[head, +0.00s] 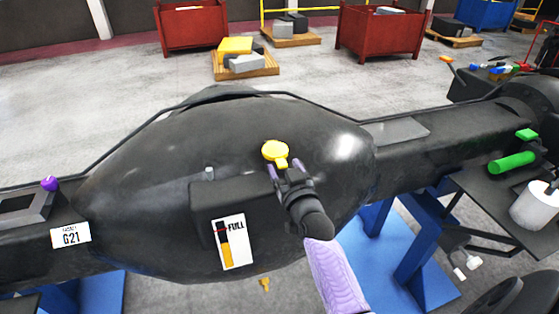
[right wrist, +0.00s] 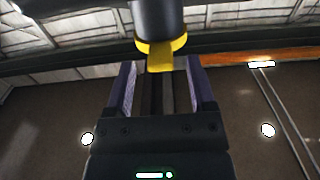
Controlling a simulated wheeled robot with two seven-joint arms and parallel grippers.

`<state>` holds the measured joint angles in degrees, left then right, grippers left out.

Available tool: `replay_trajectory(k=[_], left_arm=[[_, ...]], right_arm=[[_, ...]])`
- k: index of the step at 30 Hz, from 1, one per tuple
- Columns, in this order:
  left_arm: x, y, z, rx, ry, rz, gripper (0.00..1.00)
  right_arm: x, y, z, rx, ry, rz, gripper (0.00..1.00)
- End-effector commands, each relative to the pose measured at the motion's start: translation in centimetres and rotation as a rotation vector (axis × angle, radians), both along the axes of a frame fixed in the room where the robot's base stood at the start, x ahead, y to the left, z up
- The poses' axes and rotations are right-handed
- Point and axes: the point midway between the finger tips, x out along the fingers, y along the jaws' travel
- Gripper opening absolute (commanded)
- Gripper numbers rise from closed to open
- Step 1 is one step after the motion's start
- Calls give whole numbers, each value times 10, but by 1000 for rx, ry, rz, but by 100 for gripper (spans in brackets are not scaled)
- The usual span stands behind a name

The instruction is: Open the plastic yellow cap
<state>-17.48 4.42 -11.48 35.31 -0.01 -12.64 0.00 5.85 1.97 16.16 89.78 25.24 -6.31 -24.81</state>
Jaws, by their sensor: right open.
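The yellow cap (head: 274,150) sits on top of the large black casting (head: 130,190), with a flat tab pointing toward me. My right gripper (head: 284,171) is open at the near side of the cap, its purple fingers either side of the tab's line. In the right wrist view, the yellow cap (right wrist: 175,43) shows as a ring with its tab around a dark cylinder. The tab's end lies between the fingertips of the right gripper (right wrist: 161,70), with a gap on both sides. My left gripper is not in view.
A gauge label marked FULL (head: 233,241) and a G21 tag (head: 70,235) are on the casting's front. A purple knob (head: 49,184) is at left. Red bins (head: 190,30) are far behind.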

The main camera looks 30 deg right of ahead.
Motion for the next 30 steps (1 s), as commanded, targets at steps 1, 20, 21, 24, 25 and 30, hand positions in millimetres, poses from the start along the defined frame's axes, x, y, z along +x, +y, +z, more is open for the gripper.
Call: replay_trajectory(k=[1,20,21,24,25,30], left_arm=[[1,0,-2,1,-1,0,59],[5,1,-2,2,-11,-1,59],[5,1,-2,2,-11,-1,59],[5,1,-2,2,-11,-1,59],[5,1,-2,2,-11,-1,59],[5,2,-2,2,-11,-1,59]], right_arm=[[7,-1,-1,0,0,1,71],[22,-5,-1,0,2,1,26],[22,-5,-1,0,2,1,18],[22,-5,0,0,1,1,0],[22,-5,0,0,1,1,0],[22,-5,0,0,1,1,0]])
